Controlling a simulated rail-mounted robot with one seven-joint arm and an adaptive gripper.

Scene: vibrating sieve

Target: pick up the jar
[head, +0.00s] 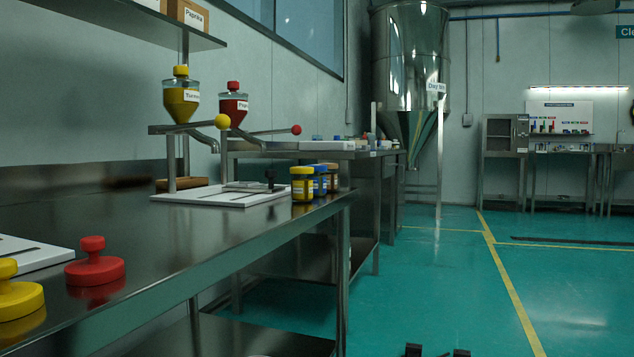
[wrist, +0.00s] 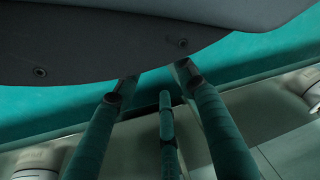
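Three small dark jars stand upright in a row near the right edge of the steel table in the head view. The nearest jar has a yellow lid (head: 303,186), the middle jar has a blue lid (head: 320,181), and the farthest jar has a brown-orange lid (head: 332,178). The jars partly overlap each other. My gripper (head: 437,352) shows only as dark tips at the bottom edge of the head view, low and well apart from the jars. In the wrist view its fingers are spread with nothing between them. No jar shows in the wrist view.
A white plate (head: 240,197) lies left of the jars, below hoppers with yellow (head: 181,100) and red (head: 233,107) contents. Red (head: 95,264) and yellow (head: 14,295) knobbed pieces stand on the near table (head: 190,240). The green floor (head: 430,290) right of the table is largely clear.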

